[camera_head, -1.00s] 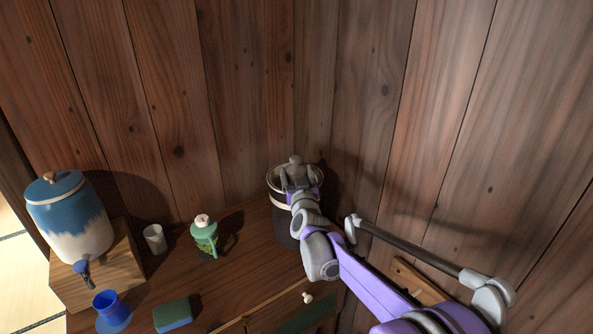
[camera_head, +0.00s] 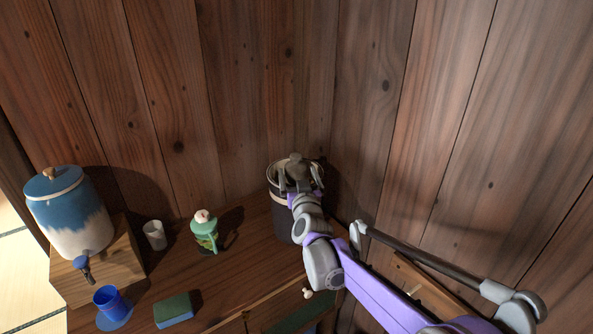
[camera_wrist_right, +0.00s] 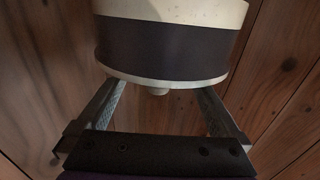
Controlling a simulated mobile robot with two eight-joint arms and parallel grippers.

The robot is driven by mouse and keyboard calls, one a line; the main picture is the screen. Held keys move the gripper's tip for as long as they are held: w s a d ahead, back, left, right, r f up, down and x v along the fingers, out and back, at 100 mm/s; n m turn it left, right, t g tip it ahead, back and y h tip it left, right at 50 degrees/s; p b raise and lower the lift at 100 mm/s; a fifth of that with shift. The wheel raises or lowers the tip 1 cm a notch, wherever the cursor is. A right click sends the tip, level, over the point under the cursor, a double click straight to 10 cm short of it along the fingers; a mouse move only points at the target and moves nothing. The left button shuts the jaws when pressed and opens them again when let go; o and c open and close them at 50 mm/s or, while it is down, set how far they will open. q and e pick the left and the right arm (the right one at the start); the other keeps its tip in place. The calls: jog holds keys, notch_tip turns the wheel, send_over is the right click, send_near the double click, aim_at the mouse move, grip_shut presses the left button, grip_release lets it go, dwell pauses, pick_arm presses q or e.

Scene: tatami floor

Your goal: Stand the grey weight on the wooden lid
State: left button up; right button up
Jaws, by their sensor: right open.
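The grey weight (camera_head: 295,160), with a rounded knob, is upright at the mouth of a dark crock (camera_head: 282,222) with pale bands, in the back corner. My right gripper (camera_head: 298,178) is at the crock's mouth, its fingers spread on either side of the weight. In the right wrist view my right gripper (camera_wrist_right: 155,100) has its fingers wide apart, with the dark crock (camera_wrist_right: 165,48) filling the space beyond. The wooden lid is not clearly visible; the weight, gripper and rim hide most of the mouth, so I cannot tell what the weight rests on. My left gripper is out of view.
A blue-and-white dispenser (camera_head: 68,215) stands on a wooden box (camera_head: 105,270) at left. Plank walls are close behind and right of the crock.

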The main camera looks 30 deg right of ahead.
jog(key=v, duration=0.9)
jog(key=s+a+f+n+g+y, duration=0.2)
jog(key=s+a+f+y, duration=0.15)
jog(key=a, duration=0.25)
jog(key=s+a+f+n+g+y, duration=0.1)
jog(key=s+a+f+n+y, duration=0.15)
jog(key=s+a+f, duration=0.35)
jog(key=s+a+f+g, duration=0.2)
jog(key=s+f+g, duration=0.2)
jog(key=s, duration=0.5)
jog(key=s+a+f+g, duration=0.2)
jog(key=s+f+g, duration=0.2)
jog(key=s+f, duration=0.3)
jog(key=s, duration=0.3)
jog(key=shift+a+f+g+y, duration=0.2)
jog(key=shift+a+g+y, duration=0.1)
jog(key=shift+y, duration=0.1)
